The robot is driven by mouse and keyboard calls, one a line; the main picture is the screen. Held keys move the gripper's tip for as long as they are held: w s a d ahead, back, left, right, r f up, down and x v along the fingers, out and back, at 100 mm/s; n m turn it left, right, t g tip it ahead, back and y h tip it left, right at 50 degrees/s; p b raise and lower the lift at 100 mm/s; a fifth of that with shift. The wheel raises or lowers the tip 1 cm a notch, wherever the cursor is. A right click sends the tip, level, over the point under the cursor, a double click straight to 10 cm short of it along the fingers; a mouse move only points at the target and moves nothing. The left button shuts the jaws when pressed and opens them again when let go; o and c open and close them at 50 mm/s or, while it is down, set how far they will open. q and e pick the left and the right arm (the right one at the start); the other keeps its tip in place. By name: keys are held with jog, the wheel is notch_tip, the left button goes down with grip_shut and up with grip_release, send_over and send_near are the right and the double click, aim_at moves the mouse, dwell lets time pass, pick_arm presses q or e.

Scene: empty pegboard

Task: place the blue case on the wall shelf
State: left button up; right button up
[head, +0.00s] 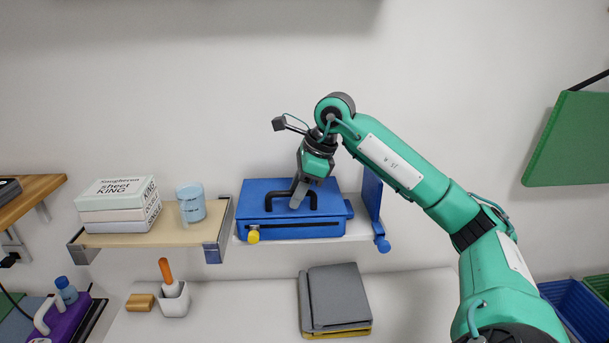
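The blue case (275,226) lies flat with its black handle (270,199) towards the top, at the middle of the head view. It is over the white wall shelf (361,229), which has a blue end plate (372,196) at the right. The case looks to rest on the shelf, but its underside is hidden. My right gripper (298,198) points down at the handle, its grey fingers overlapping the handle's right part. Only one finger shows clearly, so I cannot tell whether it grips. My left gripper is not in view.
A wooden shelf (150,239) with stacked books (118,214) and a blue cup (191,204) adjoins at the left. Below, the white table holds a grey folder stack (336,298) and a white pot (174,300). A green board (572,140) hangs at the right.

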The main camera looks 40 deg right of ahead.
jog(key=b+v, duration=0.1)
jog(key=v, duration=1)
jog(key=shift+r, duration=0.3)
jog(key=shift+s+d+f, duration=0.1)
jog(key=shift+d, duration=0.05)
